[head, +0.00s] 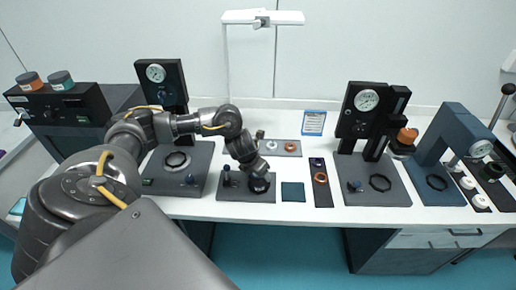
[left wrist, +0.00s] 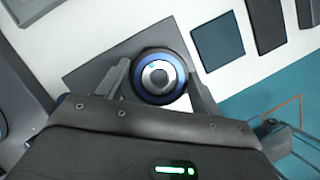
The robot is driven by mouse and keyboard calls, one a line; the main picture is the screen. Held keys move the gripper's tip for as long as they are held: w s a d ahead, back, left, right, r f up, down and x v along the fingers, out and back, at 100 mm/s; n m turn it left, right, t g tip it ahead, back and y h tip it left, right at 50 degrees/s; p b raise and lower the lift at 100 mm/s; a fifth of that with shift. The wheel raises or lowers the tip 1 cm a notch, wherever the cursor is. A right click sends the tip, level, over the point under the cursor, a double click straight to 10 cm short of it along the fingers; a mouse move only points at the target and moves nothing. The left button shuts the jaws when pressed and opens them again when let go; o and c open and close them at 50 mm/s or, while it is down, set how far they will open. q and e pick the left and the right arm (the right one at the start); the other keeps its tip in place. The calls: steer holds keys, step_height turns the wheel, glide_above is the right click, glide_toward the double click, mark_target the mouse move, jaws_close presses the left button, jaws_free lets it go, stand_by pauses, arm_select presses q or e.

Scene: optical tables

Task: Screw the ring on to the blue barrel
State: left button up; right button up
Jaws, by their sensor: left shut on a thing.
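My left gripper (left wrist: 163,92) reaches down over a small dark plate (head: 233,193) at the middle of the table. In the left wrist view its two fingers are shut on the dark ring (left wrist: 141,60), one on each side. Inside the ring shows the blue barrel (left wrist: 140,84) with a silver centre. The ring looks to lie around the barrel's top, but I cannot tell whether the thread is engaged. In the head view the gripper (head: 259,178) mostly hides ring and barrel. My right gripper is not in view.
A teal square mat (head: 293,192) and a dark strip (head: 323,199) with an orange ring (head: 320,178) lie to the right. A gauge stand (head: 160,90) rises behind left; another gauge stand (head: 356,110) and a blue press (head: 433,130) stand right. A white lamp post (head: 227,75) is behind.

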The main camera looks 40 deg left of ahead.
arm_select(q)
steer(key=m+b, duration=0.1)
steer(key=b, duration=0.1)
steer(key=m+h+b, duration=0.1)
steer(key=m+b, duration=0.2)
steer(key=b, duration=0.1)
steer(key=shift+f+m+h, duration=0.3)
steer(key=shift+h, duration=0.1)
steer(key=m+g+h+b, duration=0.1)
steer(key=m+b, duration=0.4)
steer(key=shift+f+m+g+h, duration=0.1)
steer(key=shift+m+g+h, duration=0.2)
steer(key=shift+g+h, duration=0.1)
steer(key=shift+r+m, duration=0.25)
steer(key=shift+m, duration=0.45)
steer(key=m+p, duration=0.1)
steer(key=m+g+p, duration=0.1)
steer(key=shift+r+m+g, duration=0.25)
steer(key=shift+m+g, duration=0.05)
steer(key=shift+m, duration=0.1)
steer(key=shift+f+m+g+h+p, duration=0.35)
steer(key=shift+m+p, duration=0.2)
steer(key=shift+m, duration=0.35)
steer(key=shift+s, duration=0.1)
